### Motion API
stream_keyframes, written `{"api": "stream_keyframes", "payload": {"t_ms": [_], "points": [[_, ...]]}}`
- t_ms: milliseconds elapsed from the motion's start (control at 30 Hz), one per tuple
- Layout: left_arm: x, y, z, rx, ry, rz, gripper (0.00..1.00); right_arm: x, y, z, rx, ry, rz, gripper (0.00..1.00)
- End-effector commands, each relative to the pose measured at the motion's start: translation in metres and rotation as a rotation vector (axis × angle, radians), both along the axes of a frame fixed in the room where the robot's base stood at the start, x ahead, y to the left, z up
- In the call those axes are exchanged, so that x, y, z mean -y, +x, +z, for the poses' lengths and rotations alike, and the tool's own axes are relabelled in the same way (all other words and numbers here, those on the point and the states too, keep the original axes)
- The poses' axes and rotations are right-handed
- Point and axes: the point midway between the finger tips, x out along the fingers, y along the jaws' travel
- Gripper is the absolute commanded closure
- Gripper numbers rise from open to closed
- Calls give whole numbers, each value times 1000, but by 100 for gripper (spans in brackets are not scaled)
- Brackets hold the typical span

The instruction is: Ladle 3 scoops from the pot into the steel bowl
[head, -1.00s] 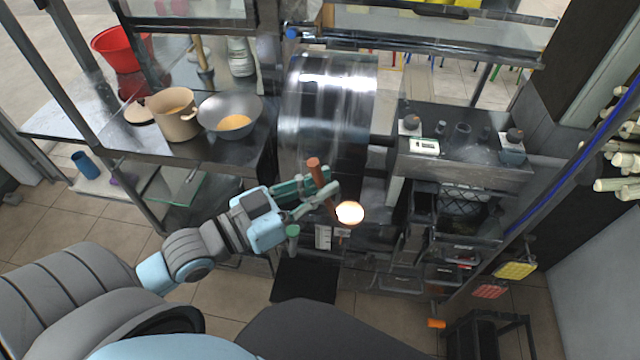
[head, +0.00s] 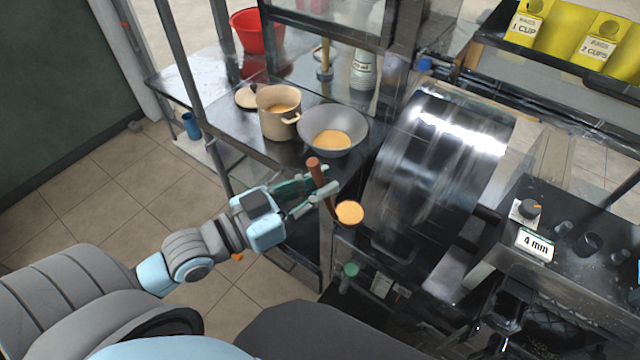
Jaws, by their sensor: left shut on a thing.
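My left gripper (head: 312,192) is shut on the brown handle of a ladle (head: 349,213). The ladle's round bowl holds yellow-orange contents and hangs in the air in front of the table and the steel drum. The beige pot (head: 279,125) stands on the table with yellow contents inside. The wide grey steel bowl (head: 352,147) stands just right of the pot and also has yellow contents in it. The gripper and ladle are nearer to me than both, below the bowl in the picture and apart from it. My right gripper is not in view.
A pot lid (head: 247,97) and a red bucket (head: 247,32) are behind the pot. A white bottle (head: 363,70) stands behind the bowl. The large shiny steel drum (head: 440,150) stands right of the bowl. A blue cup (head: 190,125) is at the left. A glass-panelled metal frame rises around the table.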

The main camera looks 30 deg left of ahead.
Motion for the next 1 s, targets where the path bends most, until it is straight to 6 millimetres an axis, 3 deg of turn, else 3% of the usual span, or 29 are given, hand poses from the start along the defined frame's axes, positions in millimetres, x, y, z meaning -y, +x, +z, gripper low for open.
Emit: {"api": "stream_keyframes", "payload": {"t_ms": [167,467,700,1000], "points": [[-5,15,1,4,2,2,100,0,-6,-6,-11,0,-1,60],[-28,72,19,9,4,33,100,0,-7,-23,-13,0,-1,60],[-62,124,50,5,1,99,100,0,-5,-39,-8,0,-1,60],[-119,185,46,1,-4,147,100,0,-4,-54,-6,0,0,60]]}}
